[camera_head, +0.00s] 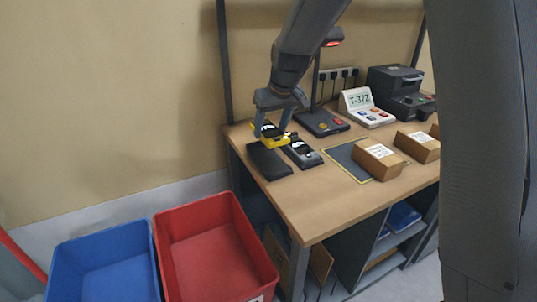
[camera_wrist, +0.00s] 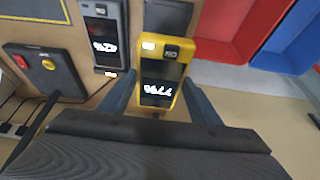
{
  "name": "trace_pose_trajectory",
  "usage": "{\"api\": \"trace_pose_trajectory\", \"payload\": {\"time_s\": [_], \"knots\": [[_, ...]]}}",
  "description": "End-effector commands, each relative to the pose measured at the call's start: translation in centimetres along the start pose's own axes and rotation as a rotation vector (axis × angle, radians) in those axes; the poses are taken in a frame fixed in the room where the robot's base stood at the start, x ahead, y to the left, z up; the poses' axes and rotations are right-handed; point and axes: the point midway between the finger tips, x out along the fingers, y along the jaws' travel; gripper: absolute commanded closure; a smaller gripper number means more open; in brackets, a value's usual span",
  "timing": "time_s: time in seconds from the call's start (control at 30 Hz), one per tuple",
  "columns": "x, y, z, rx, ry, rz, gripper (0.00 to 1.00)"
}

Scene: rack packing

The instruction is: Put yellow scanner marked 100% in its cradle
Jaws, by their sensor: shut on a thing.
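My gripper (camera_head: 272,116) is shut on a yellow scanner (camera_head: 270,138) and holds it over the desk's left end. In the wrist view the yellow scanner (camera_wrist: 161,72) sits between the two fingers of my gripper (camera_wrist: 160,90). Its screen has white characters, inverted and too blurred to read surely. A dark, empty-looking cradle (camera_head: 268,161) lies just below the scanner in the head view. Part of this cradle (camera_wrist: 168,16) shows past the scanner in the wrist view. I cannot tell whether scanner and cradle touch.
A grey scanner (camera_head: 303,152) lies in a dark holder right beside the cradle. A lamp base with buttons (camera_head: 322,124) stands behind. Cardboard boxes (camera_head: 379,160), a T-37Z display (camera_head: 357,99) and a dark machine (camera_head: 396,90) are farther right. Red (camera_head: 213,243) and blue (camera_head: 103,262) bins stand on the floor.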

Motion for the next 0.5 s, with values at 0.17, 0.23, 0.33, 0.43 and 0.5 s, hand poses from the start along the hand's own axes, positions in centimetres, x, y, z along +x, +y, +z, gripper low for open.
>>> {"api": "trace_pose_trajectory", "payload": {"time_s": [0.17, 0.23, 0.33, 0.43, 0.5], "knots": [[2.9, 0.1, 1.3, 0.002, -0.004, 0.000, 0.72], [3.9, 0.1, 1.8, 0.002, -0.003, 0.000, 0.72], [4.8, 0.0, 2.1, 0.001, -0.002, 0.000, 0.72], [5.4, 0.0, 2.3, 0.000, -0.001, 0.000, 0.72], [5.9, -0.1, 2.5, 0.000, -0.002, -0.001, 0.72]]}}
